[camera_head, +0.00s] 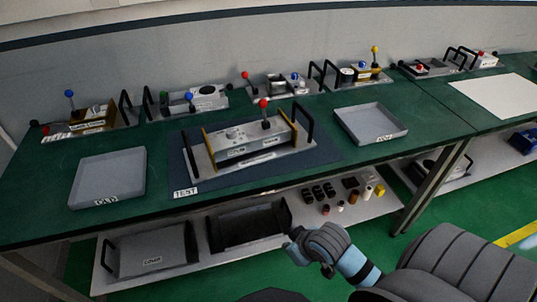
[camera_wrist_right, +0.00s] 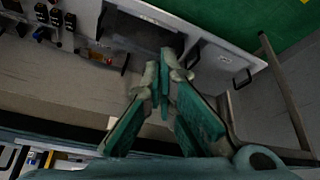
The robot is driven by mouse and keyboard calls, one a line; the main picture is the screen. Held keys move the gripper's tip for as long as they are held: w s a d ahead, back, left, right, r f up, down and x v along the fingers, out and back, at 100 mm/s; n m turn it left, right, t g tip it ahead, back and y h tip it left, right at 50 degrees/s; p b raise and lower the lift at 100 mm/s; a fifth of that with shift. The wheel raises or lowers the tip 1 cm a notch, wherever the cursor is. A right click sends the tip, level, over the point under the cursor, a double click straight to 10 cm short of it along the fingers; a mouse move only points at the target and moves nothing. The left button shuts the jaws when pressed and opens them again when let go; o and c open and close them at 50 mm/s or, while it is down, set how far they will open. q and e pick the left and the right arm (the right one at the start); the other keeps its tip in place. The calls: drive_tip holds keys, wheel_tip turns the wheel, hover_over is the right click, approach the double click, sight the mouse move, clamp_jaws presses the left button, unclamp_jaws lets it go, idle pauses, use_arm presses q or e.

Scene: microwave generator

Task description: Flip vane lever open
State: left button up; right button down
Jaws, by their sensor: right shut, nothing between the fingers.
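A grey unit with yellow end plates (camera_head: 252,142) sits on the dark blue TEST mat (camera_head: 183,180) on the green bench. A lever with a red ball knob (camera_head: 264,102) stands roughly upright on it. Its label is too small to read, so I cannot tell whether this is the vane lever. Black handles stand at both ends of the unit. My right gripper (camera_head: 294,242) is in front of the bench, below the worktop edge and apart from the unit. In the right wrist view its fingers (camera_wrist_right: 165,78) are shut and empty. My left gripper is out of view.
A tray labelled OLD (camera_head: 108,176) lies left of the mat and another grey tray (camera_head: 371,123) lies right. Several lever units line the wall. The lower shelf holds a grey tray (camera_head: 150,251), a black tray (camera_head: 248,222) and small parts (camera_head: 328,190). A table leg (camera_head: 432,186) stands right.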

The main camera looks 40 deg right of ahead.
drive_tip(key=w+d+r+t, duration=0.2)
drive_tip(key=w+d+r, duration=0.2)
drive_tip(key=w+r, duration=0.35)
drive_tip(key=w+d+r+t, duration=0.1)
drive_tip(key=w+d+r, duration=0.3)
drive_tip(key=w+r, duration=0.3)
drive_tip(key=m+t, duration=0.3)
approach(264, 103)
drive_tip(key=shift+n+y, duration=0.3)
drive_tip(key=p+x, duration=0.1)
drive_tip(key=x, duration=0.6)
drive_tip(key=shift+d, duration=0.2)
